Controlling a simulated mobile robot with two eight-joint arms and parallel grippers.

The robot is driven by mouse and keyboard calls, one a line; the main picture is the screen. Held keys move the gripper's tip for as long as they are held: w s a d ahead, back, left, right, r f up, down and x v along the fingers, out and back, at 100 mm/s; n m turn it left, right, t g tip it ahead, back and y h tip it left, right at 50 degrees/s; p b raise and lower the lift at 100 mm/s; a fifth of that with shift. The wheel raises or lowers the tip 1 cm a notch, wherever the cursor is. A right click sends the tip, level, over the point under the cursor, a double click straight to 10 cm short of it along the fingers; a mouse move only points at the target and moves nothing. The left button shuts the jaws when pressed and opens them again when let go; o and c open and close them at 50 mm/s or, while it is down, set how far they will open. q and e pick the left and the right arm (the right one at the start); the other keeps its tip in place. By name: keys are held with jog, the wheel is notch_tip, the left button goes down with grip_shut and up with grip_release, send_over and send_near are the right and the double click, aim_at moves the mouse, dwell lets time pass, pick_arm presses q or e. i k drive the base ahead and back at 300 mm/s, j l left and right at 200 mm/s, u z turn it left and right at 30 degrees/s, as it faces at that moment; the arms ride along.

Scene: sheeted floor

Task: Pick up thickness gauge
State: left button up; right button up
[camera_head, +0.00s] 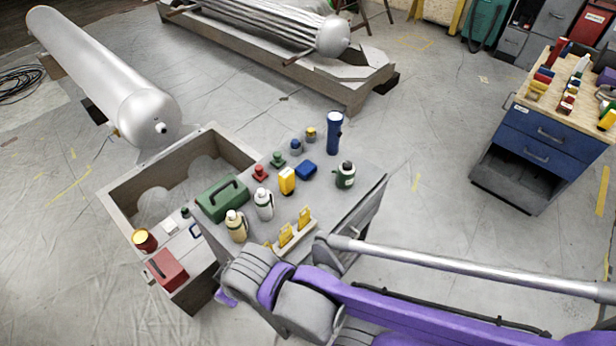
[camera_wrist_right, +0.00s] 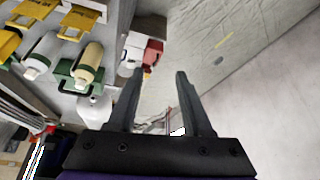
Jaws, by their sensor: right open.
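A small yellow handheld device (camera_head: 287,181) with a pale patch stands among the items on the grey bench top; it may be the thickness gauge, but I cannot be sure. Several yellow pieces (camera_head: 304,217) stand in a pale rack near the bench's front edge. One of these yellow pieces (camera_wrist_right: 78,25) shows at the upper left of the right wrist view. My right gripper (camera_wrist_right: 160,73) is open with nothing between its fingers, below and beside the bench items. In the head view my right wrist hides its fingers. My left gripper is not in view.
A red box (camera_head: 167,270) sits lower left. A blue drawer cabinet (camera_head: 541,142) stands right, with clear floor between.

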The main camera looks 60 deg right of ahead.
aim_at(286, 178)
jog(key=k+l, duration=0.3)
jog(key=l, duration=0.15)
jog(key=k+l, duration=0.3)
jog(key=l, duration=0.6)
jog(key=i+l, duration=0.1)
jog(key=l, duration=0.25)
